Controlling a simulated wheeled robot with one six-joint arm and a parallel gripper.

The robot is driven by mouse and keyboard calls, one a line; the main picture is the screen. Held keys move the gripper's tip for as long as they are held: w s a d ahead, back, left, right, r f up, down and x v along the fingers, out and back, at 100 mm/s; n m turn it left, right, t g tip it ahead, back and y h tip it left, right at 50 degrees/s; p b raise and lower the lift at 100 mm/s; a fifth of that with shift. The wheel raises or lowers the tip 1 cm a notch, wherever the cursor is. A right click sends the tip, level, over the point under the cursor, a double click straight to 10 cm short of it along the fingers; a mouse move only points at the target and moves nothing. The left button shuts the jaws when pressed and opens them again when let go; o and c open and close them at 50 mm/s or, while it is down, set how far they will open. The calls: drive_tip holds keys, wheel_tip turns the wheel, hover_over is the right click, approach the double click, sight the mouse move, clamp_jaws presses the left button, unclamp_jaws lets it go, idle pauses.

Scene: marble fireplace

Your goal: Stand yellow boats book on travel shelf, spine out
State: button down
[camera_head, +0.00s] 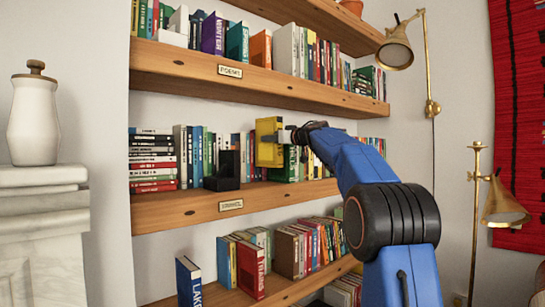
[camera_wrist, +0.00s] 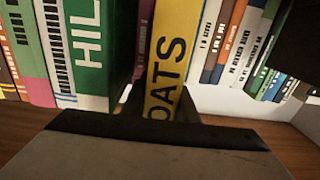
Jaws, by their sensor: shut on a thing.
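The yellow boats book (camera_head: 267,143) is upright at the middle shelf (camera_head: 185,207) in the head view. My gripper (camera_head: 287,136) is shut on it from the right. In the wrist view my gripper (camera_wrist: 158,112) has a finger on each side of the yellow spine (camera_wrist: 168,62), which faces the camera and shows the letters "OATS". The spine's lower end is hidden behind my gripper, so I cannot tell whether the book touches the board. The middle shelf's label (camera_head: 231,205) is too small to read surely.
A green book (camera_wrist: 90,50) and a dark red book (camera_wrist: 144,40) stand left of the yellow one in the wrist view. White-spined books (camera_wrist: 212,35) stand to its right. A black bookend (camera_head: 223,172) stands on the middle shelf. A brass lamp (camera_head: 397,50) hangs at the right.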

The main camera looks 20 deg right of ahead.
sight(272, 154)
drive_tip(key=shift+s+f, duration=0.1)
drive_tip(key=shift+f, duration=3.05)
drive_tip(key=shift+f, duration=0.15)
drive_tip(key=c, duration=1.4)
unclamp_jaws()
drive_tip(key=shift+f, duration=0.1)
drive_tip(key=shift+s+r, duration=0.1)
drive_tip(key=shift+r, duration=0.1)
drive_tip(key=v, duration=1.1)
drive_tip(key=shift+s, duration=0.2)
